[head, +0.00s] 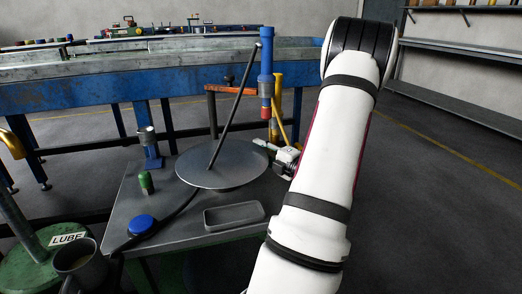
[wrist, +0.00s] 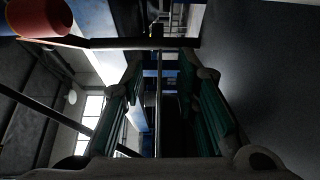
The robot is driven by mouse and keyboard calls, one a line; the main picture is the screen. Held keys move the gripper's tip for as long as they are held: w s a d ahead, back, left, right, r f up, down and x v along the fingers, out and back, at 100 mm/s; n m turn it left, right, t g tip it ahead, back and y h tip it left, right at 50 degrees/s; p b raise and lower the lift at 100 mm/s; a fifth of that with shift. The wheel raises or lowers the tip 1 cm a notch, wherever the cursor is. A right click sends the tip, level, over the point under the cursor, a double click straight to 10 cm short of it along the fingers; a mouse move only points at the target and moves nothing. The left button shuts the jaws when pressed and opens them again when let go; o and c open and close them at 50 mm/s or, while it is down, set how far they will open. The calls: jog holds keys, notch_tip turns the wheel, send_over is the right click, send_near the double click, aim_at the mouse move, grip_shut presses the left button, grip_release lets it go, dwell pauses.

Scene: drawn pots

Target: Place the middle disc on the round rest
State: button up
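A large flat grey disc (head: 215,177) lies level over the grey table, with a dark rod (head: 235,105) slanting up from near its middle. I see no second disc of this size, so I cannot tell which is called middle. A flat round blue piece (head: 141,224) sits at the table's front left; I cannot tell whether it is the round rest. My gripper (head: 262,148) is at the large disc's right edge. In the wrist view its teal-padded fingers (wrist: 160,95) stand apart, with a thin grey line between them, perhaps the disc edge-on. I cannot tell whether they touch it.
A grey tray (head: 233,216), a small green cylinder (head: 146,182) and a blue stand (head: 150,150) are on the table. A blue column with a red tip (head: 265,112) rises behind the disc.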

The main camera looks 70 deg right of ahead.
jog(key=v, duration=1.2)
dwell(0.3)
